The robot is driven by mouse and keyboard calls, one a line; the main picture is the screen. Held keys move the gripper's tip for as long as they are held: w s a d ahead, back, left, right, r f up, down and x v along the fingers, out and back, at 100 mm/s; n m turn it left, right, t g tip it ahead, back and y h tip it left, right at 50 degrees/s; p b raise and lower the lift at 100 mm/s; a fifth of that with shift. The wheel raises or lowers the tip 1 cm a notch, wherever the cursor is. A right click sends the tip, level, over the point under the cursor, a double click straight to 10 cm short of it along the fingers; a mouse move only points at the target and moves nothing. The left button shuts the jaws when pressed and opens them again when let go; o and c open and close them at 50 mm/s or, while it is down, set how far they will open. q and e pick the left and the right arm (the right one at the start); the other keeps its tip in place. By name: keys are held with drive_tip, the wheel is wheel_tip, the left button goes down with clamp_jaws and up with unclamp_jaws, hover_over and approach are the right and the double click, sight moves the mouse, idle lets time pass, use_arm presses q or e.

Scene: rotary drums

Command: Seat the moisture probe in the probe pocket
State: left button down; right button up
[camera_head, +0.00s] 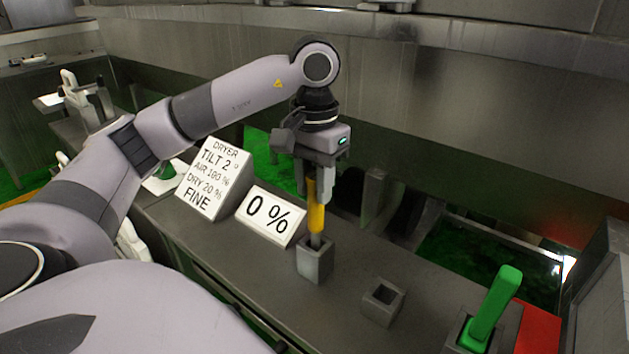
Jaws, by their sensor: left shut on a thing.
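The moisture probe (316,217) has a yellow handle and a grey lower end, and it stands about upright. My left gripper (316,190) points down and is shut on the yellow handle. The probe's lower end meets the opening of a taller grey square block (315,262) on the counter; how deep it sits inside I cannot tell. A second, lower grey square block (382,303) with an open, empty top stands to the right and nearer; which of the two is the probe pocket I cannot tell from looks alone. My right gripper is not in view.
A sign reading "0 %" (269,216) and a dryer sign (211,179) stand left of the probe. A green lever (494,306) rises at the right, beside a red panel (536,330). The grey counter (345,290) between the blocks is clear.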

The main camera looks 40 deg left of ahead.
use_arm(q)
drive_tip(key=shift+f+b, duration=0.5)
drive_tip(key=shift+f, duration=0.2)
drive_tip(key=c, duration=0.7)
unclamp_jaws()
drive_tip(key=shift+c, duration=0.2)
drive_tip(key=shift+r+p, duration=1.15)
drive_tip(key=shift+r, duration=2.45)
